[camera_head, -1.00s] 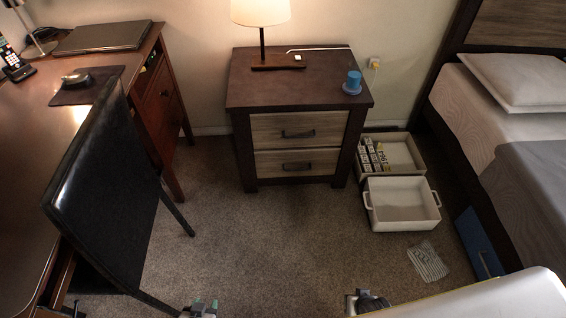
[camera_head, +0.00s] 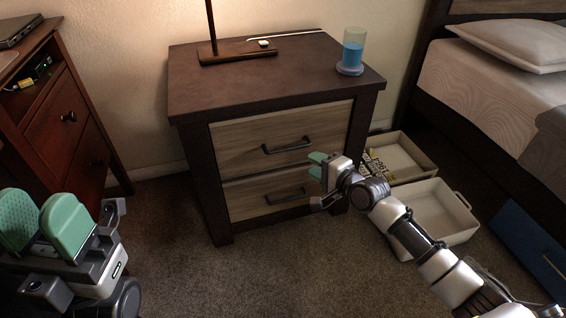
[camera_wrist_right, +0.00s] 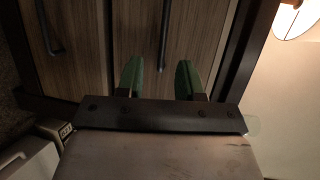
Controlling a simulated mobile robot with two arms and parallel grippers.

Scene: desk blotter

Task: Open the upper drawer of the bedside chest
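The bedside chest (camera_head: 195,140) has a dark frame and two wood-grain drawers, both shut. The upper drawer (camera_head: 235,146) has a dark bar handle (camera_head: 288,145); the lower drawer (camera_head: 246,201) has a similar one, partly behind my right gripper. My right gripper (camera_head: 316,165) is open and empty in front of the chest, right of the upper handle in the head view. In the right wrist view, its green fingers (camera_wrist_right: 160,80) are apart, and the upper handle (camera_wrist_right: 164,35) lies ahead between them, apparently untouched. My left gripper (camera_head: 42,222) is open and empty at lower left.
On the chest top stand a lamp (camera_head: 236,54) and a blue-filled glass (camera_head: 352,50). Two bins, one cream (camera_head: 412,155) and one white (camera_head: 440,215), sit right of the chest, near my right arm. A wooden desk cabinet (camera_head: 60,120) stands left. Carpet in front is clear.

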